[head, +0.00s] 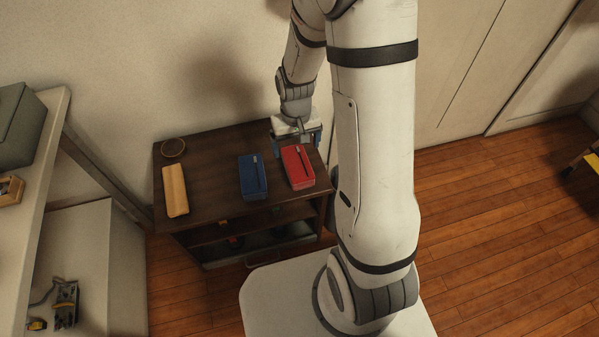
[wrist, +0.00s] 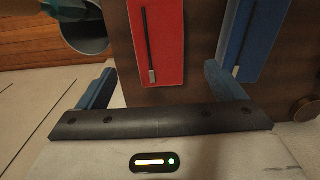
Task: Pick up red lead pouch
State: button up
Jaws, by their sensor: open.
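The red lead pouch (head: 298,167) lies on the dark wooden shelf unit's top, near its right end. It is a box-like red case with a dark zip strip and a pale pull; in the wrist view the red pouch (wrist: 157,42) shows at the top, cut off by the frame edge. My gripper (head: 296,140) is at the far end of the red pouch in the head view, partly hidden by my own arm. In the wrist view my gripper (wrist: 163,88) is open, its blue fingers apart on either side of the red pouch's near end. Nothing is held.
A similar blue pouch (head: 252,177) lies just left of the red one; it also shows in the wrist view (wrist: 262,40). Bare wood lies between.

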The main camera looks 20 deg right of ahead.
aim_at(297, 160)
notch_tip(297, 160, down, 8)
jog(key=b, duration=0.3)
jog(key=shift+f, duration=0.1)
jog(key=shift+c, duration=0.2)
jog(key=c, duration=1.1)
